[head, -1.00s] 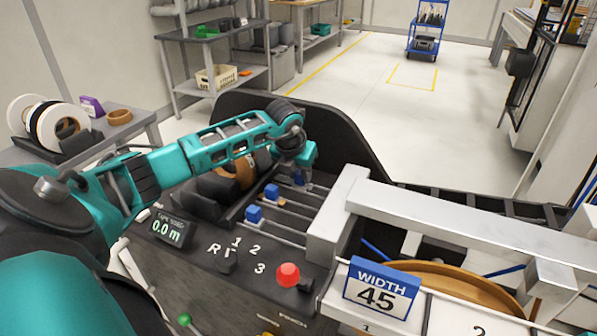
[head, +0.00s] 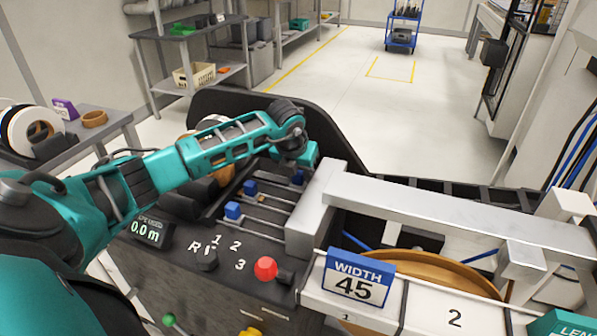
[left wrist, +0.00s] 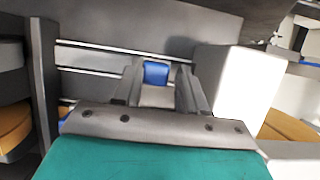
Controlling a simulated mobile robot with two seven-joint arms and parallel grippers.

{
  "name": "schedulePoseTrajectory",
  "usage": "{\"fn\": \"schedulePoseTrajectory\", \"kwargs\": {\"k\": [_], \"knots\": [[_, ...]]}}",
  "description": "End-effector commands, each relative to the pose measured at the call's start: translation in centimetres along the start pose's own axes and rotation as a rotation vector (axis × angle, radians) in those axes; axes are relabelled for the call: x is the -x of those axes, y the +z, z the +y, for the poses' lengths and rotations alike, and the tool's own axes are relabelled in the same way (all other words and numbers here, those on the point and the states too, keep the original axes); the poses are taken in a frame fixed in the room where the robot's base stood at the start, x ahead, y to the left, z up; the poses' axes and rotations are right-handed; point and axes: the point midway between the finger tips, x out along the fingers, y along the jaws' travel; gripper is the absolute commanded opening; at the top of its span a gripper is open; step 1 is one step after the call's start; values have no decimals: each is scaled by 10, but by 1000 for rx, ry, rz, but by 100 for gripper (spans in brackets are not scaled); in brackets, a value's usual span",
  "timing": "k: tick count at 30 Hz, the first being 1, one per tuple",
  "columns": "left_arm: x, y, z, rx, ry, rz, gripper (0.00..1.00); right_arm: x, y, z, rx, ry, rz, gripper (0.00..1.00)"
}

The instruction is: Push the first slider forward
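Three blue sliders sit on parallel metal rails of the machine: a near one (head: 233,210), a middle one (head: 250,188) and a far one (head: 297,178). The far slider stands further right along its rail than the other two, toward the silver block. My left gripper (head: 299,171) is at the far slider, pointing down. In the left wrist view, the blue slider (left wrist: 156,73) shows between my gripper's two fingers (left wrist: 160,85). The fingers stand apart with what look like narrow gaps beside it; contact is unclear. My right gripper is out of view.
The silver block (head: 316,210) stands at the right end of the rails. A black curved guard (head: 345,140) rises behind the rails.

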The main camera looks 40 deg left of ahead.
Motion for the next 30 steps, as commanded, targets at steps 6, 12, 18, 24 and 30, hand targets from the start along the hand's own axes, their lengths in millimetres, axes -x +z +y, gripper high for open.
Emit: {"fn": "schedulePoseTrajectory", "kwargs": {"k": [6, 12, 18, 24, 30], "knots": [[5, 1, 1, -1, 0, -2, 40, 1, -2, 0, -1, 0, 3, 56], [37, 2, 1, -2, 1, -6, 40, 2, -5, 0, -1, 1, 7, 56], [82, 1, 1, -2, 1, -5, 40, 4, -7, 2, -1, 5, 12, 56], [115, 1, 0, 0, 0, -3, 40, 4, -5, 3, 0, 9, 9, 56], [129, 0, 0, -1, -1, 0, 40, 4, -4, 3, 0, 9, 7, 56]]}}
